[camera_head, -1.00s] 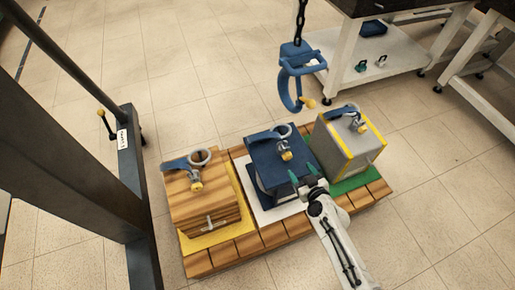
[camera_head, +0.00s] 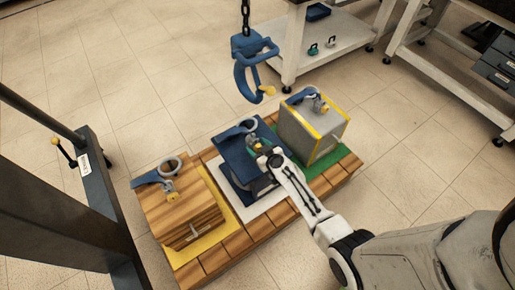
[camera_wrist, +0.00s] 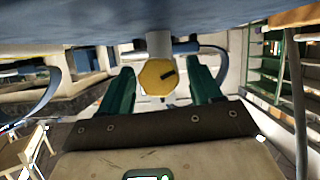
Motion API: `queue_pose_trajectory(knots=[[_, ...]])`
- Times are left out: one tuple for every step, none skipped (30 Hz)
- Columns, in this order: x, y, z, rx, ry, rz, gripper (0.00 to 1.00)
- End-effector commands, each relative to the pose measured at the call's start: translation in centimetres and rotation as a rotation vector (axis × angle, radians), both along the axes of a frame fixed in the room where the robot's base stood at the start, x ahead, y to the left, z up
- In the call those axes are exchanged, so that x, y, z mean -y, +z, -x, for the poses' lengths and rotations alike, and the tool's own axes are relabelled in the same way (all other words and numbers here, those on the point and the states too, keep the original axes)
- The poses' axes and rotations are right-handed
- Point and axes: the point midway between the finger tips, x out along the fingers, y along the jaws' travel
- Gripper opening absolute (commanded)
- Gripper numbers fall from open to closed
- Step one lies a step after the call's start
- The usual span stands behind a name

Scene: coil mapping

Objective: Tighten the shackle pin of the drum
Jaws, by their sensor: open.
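The dark blue drum (camera_head: 234,160) stands in the middle of a wooden pallet, on a white mat (camera_head: 262,202). A grey shackle ring (camera_head: 249,126) and a blue lug (camera_head: 225,137) show on its top. My gripper (camera_head: 259,147) is at the shackle and hides most of it. In the wrist view, the yellow hexagonal pin head (camera_wrist: 157,77) with a dark mark lies between the two green fingers of my gripper (camera_wrist: 160,88). The fingers are open, with a gap on each side of the head.
A wooden crate (camera_head: 182,215) on a yellow mat stands left, and a grey box with yellow edges (camera_head: 307,135) on a green mat stands right; each has a shackle. A blue hook (camera_head: 243,75) hangs from a chain behind. A dark post frame (camera_head: 70,220) is at left.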

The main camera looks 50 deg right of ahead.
Motion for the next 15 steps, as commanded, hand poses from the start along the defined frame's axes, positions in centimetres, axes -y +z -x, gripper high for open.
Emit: queue_pose_trajectory(knots=[[0.08, -0.06, -0.21, 0.001, 0.000, 0.000, 0.64], [0.10, -0.07, -0.28, 0.001, 0.000, 0.000, 0.64], [0.12, -0.06, -0.32, 0.001, 0.000, 0.000, 0.64], [0.11, -0.06, -0.35, 0.001, 0.000, 0.000, 0.64], [0.11, -0.06, -0.35, 0.001, 0.000, 0.000, 0.64], [0.11, -0.06, -0.34, 0.001, 0.000, 0.000, 0.64], [0.11, -0.06, -0.33, 0.001, 0.000, 0.000, 0.64], [0.10, -0.05, -0.32, 0.001, 0.000, 0.000, 0.64], [0.10, -0.05, -0.32, 0.001, 0.000, 0.001, 0.64], [0.10, -0.05, -0.32, 0.001, 0.000, 0.001, 0.63], [0.09, -0.06, -0.31, 0.001, 0.000, 0.001, 0.60], [0.09, -0.06, -0.31, 0.001, 0.000, 0.001, 0.56], [0.08, -0.06, -0.31, 0.001, 0.000, 0.001, 0.54], [0.08, -0.06, -0.31, 0.001, 0.000, 0.001, 0.51], [0.08, -0.05, -0.30, 0.001, 0.000, 0.001, 0.47]])
